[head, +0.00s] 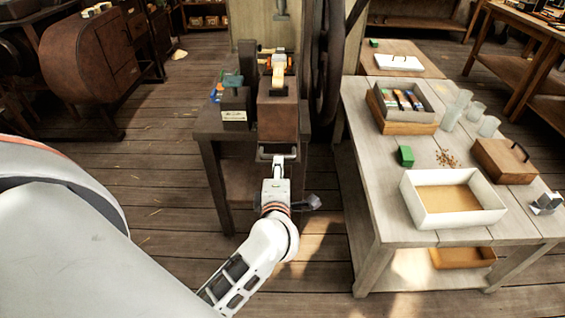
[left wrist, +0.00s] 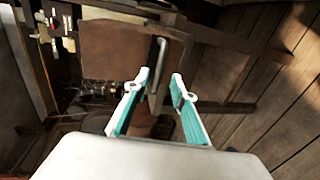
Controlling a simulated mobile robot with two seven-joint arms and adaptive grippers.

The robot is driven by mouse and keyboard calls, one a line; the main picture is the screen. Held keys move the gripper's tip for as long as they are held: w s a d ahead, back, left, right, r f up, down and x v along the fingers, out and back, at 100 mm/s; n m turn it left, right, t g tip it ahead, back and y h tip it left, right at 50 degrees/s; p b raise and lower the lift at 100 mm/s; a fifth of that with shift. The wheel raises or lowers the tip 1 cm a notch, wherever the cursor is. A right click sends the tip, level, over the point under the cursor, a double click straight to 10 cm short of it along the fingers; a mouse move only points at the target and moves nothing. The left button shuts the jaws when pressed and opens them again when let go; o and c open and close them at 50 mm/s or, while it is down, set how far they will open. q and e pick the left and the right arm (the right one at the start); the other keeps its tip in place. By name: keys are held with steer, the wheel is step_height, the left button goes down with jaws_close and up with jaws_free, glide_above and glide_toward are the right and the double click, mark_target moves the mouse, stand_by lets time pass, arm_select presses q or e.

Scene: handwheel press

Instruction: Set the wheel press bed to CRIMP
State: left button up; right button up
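The press stands on a small dark table (head: 210,124) at the middle of the head view, with a brown block (head: 278,106) at its front. A pale bar handle (head: 265,152) sits low on the front of the press. My left gripper (head: 278,162) is at this handle. In the left wrist view the grey handle bar (left wrist: 159,55) runs between the fingertips of my left gripper (left wrist: 162,76). The fingers are apart, with gaps beside the bar; contact cannot be told. I see no readable CRIMP marking. My right gripper is out of view.
A dark box with a white label (head: 235,116) stands left of the brown block. A large dark wheel (head: 326,60) rises to its right. A pale workbench (head: 375,190) on the right holds a white tray (head: 408,198), glasses and boxes. Open floor lies left.

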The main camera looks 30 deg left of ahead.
arm_select(q)
steer(key=x, duration=0.7)
steer(key=shift+w+a+b, duration=0.15)
steer(key=shift+a+b, duration=0.1)
steer(key=shift+b, duration=0.1)
jaws_close()
